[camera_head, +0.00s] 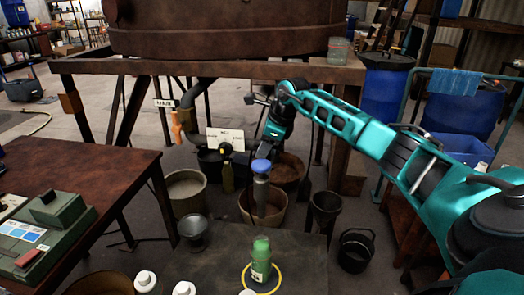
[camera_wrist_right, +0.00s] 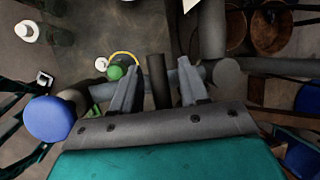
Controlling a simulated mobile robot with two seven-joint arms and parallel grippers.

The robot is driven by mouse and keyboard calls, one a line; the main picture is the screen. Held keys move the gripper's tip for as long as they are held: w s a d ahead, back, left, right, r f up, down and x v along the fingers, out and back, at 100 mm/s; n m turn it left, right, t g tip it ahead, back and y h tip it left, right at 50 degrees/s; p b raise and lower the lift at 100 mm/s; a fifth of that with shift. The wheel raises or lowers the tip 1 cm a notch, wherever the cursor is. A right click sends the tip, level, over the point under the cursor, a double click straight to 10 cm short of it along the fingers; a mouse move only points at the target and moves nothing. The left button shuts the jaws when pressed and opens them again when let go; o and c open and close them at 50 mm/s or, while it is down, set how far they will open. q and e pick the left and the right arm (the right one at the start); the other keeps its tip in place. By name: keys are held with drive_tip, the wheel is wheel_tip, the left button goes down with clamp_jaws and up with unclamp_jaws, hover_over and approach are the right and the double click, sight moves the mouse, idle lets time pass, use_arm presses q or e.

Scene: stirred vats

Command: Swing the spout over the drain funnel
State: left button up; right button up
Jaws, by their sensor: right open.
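A grey pipe with a blue cap (camera_head: 261,167) stands upright below my right gripper in the head view; it seems to be part of the spout. In the right wrist view the blue cap (camera_wrist_right: 48,118) is at the left, and a grey pipe (camera_wrist_right: 212,78) runs across beyond the fingers. My right gripper (camera_wrist_right: 158,88) is open, with a dark upright bar (camera_wrist_right: 158,78) between its fingers. In the head view this gripper (camera_head: 266,150) is just above the blue cap, its fingertips hard to make out. A dark tapered vessel (camera_head: 326,207), likely the drain funnel, stands to the right. My left gripper is out of view.
A large brown vat (camera_head: 225,28) sits on a frame above. Several buckets stand below, including a beige one (camera_head: 187,192) and a black one (camera_head: 355,248). A green bottle (camera_head: 261,262) stands in a yellow ring on the dark front surface. A brown table (camera_head: 85,170) is at left.

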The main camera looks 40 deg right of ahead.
drive_tip(key=shift+x, duration=1)
clamp_jaws()
